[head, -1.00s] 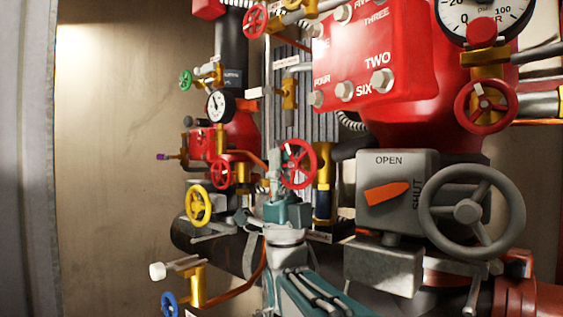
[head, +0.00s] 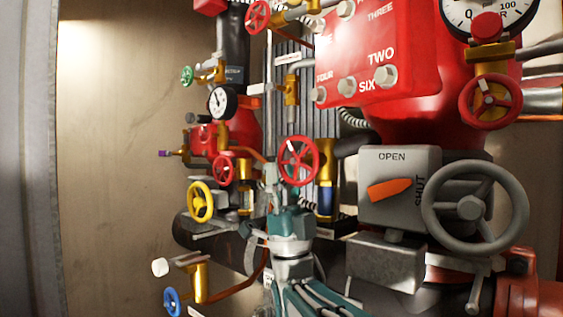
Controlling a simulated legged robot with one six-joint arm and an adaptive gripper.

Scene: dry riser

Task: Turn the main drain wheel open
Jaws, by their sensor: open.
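Several handwheels show, and no readable label tells me which is the main drain wheel. A red spoked wheel (head: 299,160) stands at the middle, on a brass valve body (head: 326,170). A yellow wheel (head: 201,202) is at lower left, and a blue wheel (head: 172,302) is below it. A large grey wheel (head: 474,207) is at right, beside a grey box marked OPEN and SHUT with an orange pointer (head: 390,189). My gripper (head: 271,181) is open, just left of and below the middle red wheel. Its fingers are small and partly lost against the pipework; I see no contact.
A red valve body (head: 420,80) with bolted cover fills the upper right. Smaller red wheels (head: 491,102) (head: 222,169), a green wheel (head: 187,76) and a gauge (head: 222,102) crowd the pipework. A dark horizontal pipe (head: 215,245) runs behind my arm. Bare wall is at left.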

